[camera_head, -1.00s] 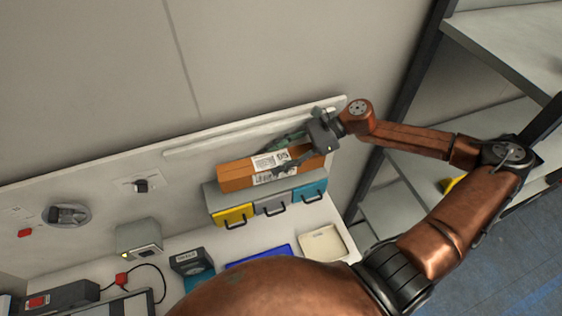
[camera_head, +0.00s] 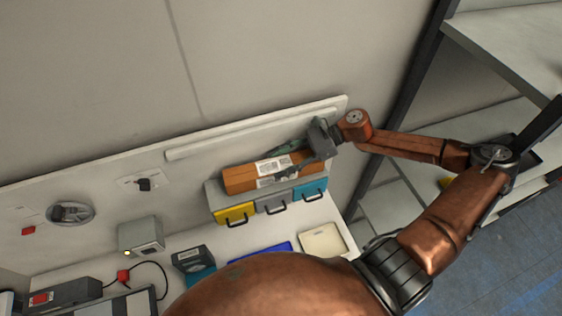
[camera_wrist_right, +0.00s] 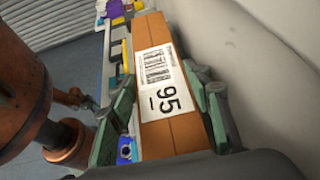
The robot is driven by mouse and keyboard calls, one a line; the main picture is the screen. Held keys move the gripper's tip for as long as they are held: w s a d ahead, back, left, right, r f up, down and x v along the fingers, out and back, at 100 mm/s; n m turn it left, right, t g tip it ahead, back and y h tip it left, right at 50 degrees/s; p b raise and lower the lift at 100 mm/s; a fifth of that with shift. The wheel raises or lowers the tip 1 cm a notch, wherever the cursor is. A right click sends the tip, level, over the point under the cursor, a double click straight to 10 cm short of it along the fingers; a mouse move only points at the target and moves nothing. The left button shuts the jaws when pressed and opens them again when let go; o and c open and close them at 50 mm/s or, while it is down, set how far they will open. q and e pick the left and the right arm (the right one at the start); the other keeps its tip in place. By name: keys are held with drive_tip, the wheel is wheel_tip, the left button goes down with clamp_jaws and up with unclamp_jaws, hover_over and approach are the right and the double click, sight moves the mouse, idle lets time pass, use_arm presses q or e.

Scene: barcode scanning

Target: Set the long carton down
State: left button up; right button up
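The long carton (camera_head: 240,179) is orange-brown with a white barcode label. It lies level along the top of the drawer unit (camera_head: 212,199) against the back panel; whether its underside touches cannot be told. The right wrist view looks along the carton (camera_wrist_right: 168,130), with the label marked 95 facing up between the fingers (camera_wrist_right: 160,95). My left gripper is not in view.
The drawer unit has yellow, grey and teal fronts with dark handles. Below it are a blue tray (camera_head: 262,250) and a cream tray (camera_head: 323,241). A grey box device (camera_head: 141,235) and a dark device (camera_head: 190,260) stand to the left. Shelves (camera_head: 500,50) rise at right.

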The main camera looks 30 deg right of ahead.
drive_tip(key=shift+o, duration=1.2)
drive_tip(key=shift+r, duration=0.1)
drive_tip(key=v, duration=1.2)
